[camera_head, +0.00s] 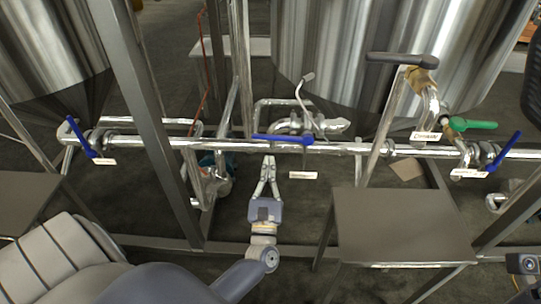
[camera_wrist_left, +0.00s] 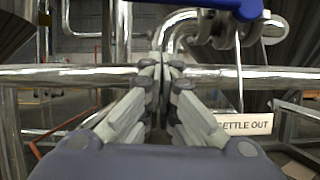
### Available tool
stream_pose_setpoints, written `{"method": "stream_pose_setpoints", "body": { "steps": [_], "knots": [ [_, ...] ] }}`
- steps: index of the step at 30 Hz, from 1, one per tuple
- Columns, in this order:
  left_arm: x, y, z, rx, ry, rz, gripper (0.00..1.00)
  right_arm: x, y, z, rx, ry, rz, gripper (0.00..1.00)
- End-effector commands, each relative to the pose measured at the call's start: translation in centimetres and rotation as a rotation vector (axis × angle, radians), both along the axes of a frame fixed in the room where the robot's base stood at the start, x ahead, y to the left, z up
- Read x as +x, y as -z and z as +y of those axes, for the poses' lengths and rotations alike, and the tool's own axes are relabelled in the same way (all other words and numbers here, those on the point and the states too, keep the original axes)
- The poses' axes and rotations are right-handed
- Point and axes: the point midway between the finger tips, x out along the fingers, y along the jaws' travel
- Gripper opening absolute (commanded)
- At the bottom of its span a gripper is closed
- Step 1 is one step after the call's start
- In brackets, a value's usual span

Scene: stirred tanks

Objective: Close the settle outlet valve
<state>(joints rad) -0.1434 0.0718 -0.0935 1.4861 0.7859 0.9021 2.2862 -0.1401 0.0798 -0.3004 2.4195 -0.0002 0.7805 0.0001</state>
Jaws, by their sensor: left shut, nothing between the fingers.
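The settle outlet valve's blue handle (camera_head: 283,139) lies crosswise along the horizontal pipe in the middle of the head view. In the left wrist view, part of a blue handle (camera_wrist_left: 239,60) shows at the upper right. A white label reading "SETTLE OUT" (camera_wrist_left: 247,123) sits right of my fingers; a white label (camera_head: 303,175) also hangs below the pipe in the head view. My left gripper (camera_head: 268,158) is shut and empty, its fingertips just below the handle's left half. It also shows shut in the left wrist view (camera_wrist_left: 161,62). Contact with the handle or pipe cannot be told.
Other blue handles stand on the left (camera_head: 82,136) and right (camera_head: 503,152). A green handle (camera_head: 472,124) and a dark lever (camera_head: 402,59) are at right. A grey platform (camera_head: 400,225) is right of my left arm. Frame posts (camera_head: 150,120) stand left of it.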

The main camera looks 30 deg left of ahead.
Motion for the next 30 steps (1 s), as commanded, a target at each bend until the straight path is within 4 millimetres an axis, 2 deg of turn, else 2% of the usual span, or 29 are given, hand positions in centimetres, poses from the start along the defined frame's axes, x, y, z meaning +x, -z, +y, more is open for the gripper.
{"method": "stream_pose_setpoints", "body": {
  "steps": [2, 6, 12, 30],
  "knots": [
    [1.4, -0.7, 0.8, 0.0, -0.001, -0.005, 0.0, 0.0, 0.1, 0.0, 0.0, 0.0, -0.01, 0.0],
    [0.9, -2.7, 0.4, -0.003, 0.0, -0.002, 0.0, 0.0, -0.2, 0.0, 0.001, 0.001, -0.006, 0.0],
    [0.7, -4.3, 0.2, -0.002, 0.0, -0.001, 0.0, 0.0, 0.0, 0.0, 0.001, 0.0, 0.003, 0.0],
    [0.6, -4.9, 0.2, 0.018, 0.001, 0.011, 0.0, -0.1, -0.4, -0.1, 0.003, 0.0, -0.002, 0.0]
  ]
}}
